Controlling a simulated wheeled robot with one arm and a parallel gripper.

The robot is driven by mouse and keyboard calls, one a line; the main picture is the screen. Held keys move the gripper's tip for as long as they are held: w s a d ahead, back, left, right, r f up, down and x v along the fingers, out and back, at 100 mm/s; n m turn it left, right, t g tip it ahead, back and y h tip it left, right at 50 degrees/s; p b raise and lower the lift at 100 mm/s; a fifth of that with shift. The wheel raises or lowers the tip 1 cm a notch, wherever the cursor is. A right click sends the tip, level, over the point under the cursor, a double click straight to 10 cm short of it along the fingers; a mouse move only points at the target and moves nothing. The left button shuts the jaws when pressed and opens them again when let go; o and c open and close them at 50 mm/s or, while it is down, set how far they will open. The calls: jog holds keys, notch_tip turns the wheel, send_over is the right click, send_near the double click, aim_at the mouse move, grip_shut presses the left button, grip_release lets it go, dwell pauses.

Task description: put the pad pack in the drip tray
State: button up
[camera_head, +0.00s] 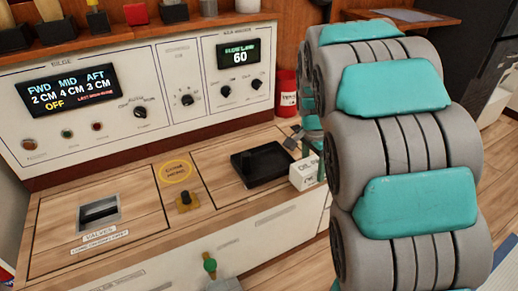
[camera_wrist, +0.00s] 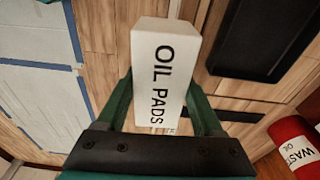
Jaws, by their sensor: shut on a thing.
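The pad pack (camera_head: 305,174) is a white box, lettered "OIL PADS" in the wrist view (camera_wrist: 162,75). My gripper (camera_wrist: 161,84) is shut on it, with a green finger on each side. In the head view my arm hides most of the gripper, and the pack shows at the arm's left edge. The black drip tray (camera_head: 266,179) lies on the wooden counter, just left of the pack in the head view. In the wrist view a black tray shape (camera_wrist: 250,70) is up and right of the pack, apart from it.
A red waste oil can (camera_head: 286,94) stands behind, by the panel; it also shows in the wrist view (camera_wrist: 294,146). A green-topped knob (camera_head: 210,266) is in front.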

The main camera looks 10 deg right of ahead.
jog(key=shift+m, duration=0.3)
jog(key=w+a, duration=0.3)
jog(key=w, duration=0.1)
jog(key=w+a, duration=0.3)
jog(key=w, duration=0.1)
jog(key=w+a+f, duration=0.1)
jog(key=w+a, duration=0.2)
jog(key=w, duration=0.2)
jog(key=shift+a+f, duration=0.1)
jog(key=shift+a, duration=0.2)
jog(key=shift+f, duration=1.65)
jog(key=shift+f, duration=0.15)
jog(key=o, duration=1.5)
